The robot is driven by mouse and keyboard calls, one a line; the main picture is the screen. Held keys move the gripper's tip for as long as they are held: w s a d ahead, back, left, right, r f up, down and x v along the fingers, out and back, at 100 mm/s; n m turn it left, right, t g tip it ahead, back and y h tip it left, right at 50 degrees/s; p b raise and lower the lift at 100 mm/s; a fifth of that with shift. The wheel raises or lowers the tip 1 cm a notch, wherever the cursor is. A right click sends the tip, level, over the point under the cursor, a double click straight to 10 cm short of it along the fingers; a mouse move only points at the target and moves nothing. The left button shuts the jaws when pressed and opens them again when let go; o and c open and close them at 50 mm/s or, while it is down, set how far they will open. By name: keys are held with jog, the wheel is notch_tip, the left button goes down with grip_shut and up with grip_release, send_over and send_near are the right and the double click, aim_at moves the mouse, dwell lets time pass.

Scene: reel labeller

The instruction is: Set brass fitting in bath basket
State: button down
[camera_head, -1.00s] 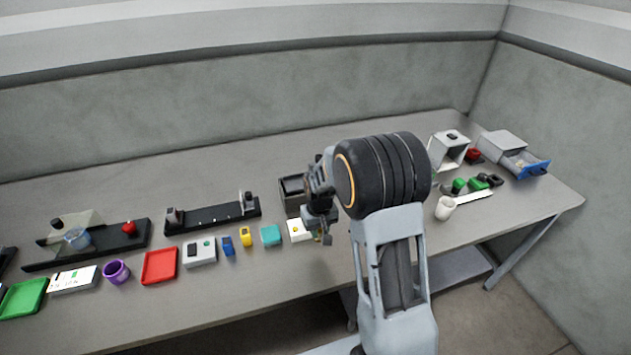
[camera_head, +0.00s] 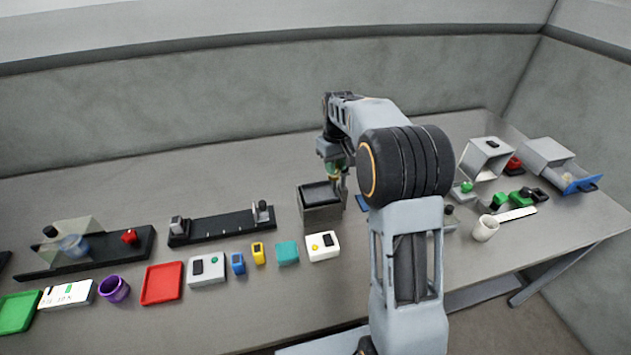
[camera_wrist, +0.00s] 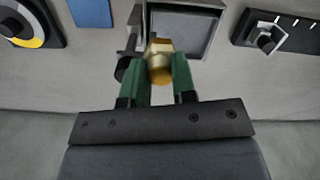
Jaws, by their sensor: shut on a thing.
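The brass fitting (camera_wrist: 159,62) is gold-coloured and sits between the green fingers of my gripper (camera_wrist: 160,75) in the wrist view. My gripper is shut on it. In the head view my gripper (camera_head: 335,172) is above the back right part of the dark open-topped bath (camera_head: 320,212). In the wrist view the grey bath (camera_wrist: 213,35) lies beyond and beside the fitting, with a dark bracket or lever (camera_wrist: 128,62) to its left. I cannot make out a separate basket inside the bath. The fitting looks apart from the bath, held above it.
The table behind is clear.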

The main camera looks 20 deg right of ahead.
jog(key=w+a+f, duration=0.1)
jog(key=f, duration=0.1)
jog(key=w+a+f+p, duration=0.1)
jog(key=a+f, duration=0.1)
jog(key=w+a+f, duration=0.1)
jog(key=f, duration=0.1)
jog(key=shift+a, duration=0.15)
jog(key=shift+w+a+f+p, duration=0.1)
jog(key=shift+f+p, duration=0.3)
jog(key=shift+f, duration=1.25)
jog(key=shift+f, duration=0.1)
jog(key=c, duration=0.9)
grip_release()
